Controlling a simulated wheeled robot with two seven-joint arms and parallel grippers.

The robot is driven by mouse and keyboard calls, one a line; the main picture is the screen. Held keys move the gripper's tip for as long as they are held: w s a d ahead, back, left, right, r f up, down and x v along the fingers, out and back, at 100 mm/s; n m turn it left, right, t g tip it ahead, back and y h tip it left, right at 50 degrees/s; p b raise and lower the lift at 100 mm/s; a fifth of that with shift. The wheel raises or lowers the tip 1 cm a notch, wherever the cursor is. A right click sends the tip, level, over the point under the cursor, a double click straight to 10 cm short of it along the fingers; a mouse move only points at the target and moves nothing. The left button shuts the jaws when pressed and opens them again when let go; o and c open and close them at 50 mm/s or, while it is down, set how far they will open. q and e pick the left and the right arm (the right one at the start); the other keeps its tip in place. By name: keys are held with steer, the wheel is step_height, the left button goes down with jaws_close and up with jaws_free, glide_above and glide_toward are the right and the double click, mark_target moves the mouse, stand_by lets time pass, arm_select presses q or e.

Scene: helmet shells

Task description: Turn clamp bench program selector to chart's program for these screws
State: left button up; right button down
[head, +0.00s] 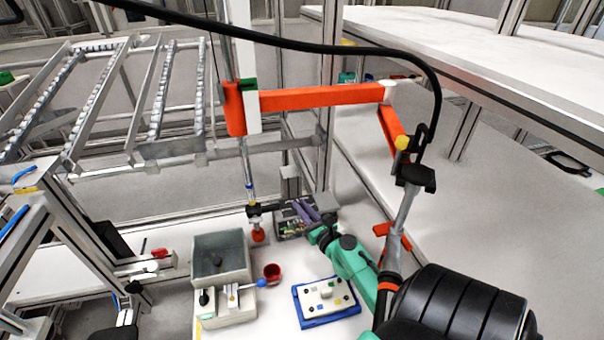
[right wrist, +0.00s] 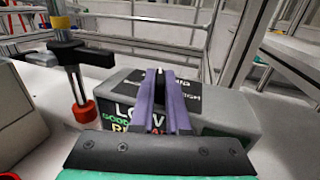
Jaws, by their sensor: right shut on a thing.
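My right gripper (head: 307,211) has purple fingers and reaches a grey box (head: 281,229) at the back of the bench. In the right wrist view the fingers (right wrist: 160,76) are shut on a small dark knob, mostly hidden between their tips. The grey box (right wrist: 226,106) has a dark panel; "LOW" and green "GOOD" lettering show, and "HIGH" partly. The fingers cover part of the lettering, and I cannot read the knob's setting. I cannot make out a chart or screws for certain. My left gripper is not in view.
A red-tipped vertical tool (head: 258,234) hangs left of the box; it also shows in the right wrist view (right wrist: 84,110). An orange boom (head: 320,98) spans above.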

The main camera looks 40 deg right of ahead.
steer(key=shift+d+f+n+y+b, duration=0.1)
steer(key=shift+n+y+b, duration=0.3)
steer(key=shift+y, duration=0.2)
steer(key=c, duration=0.9)
jaws_free()
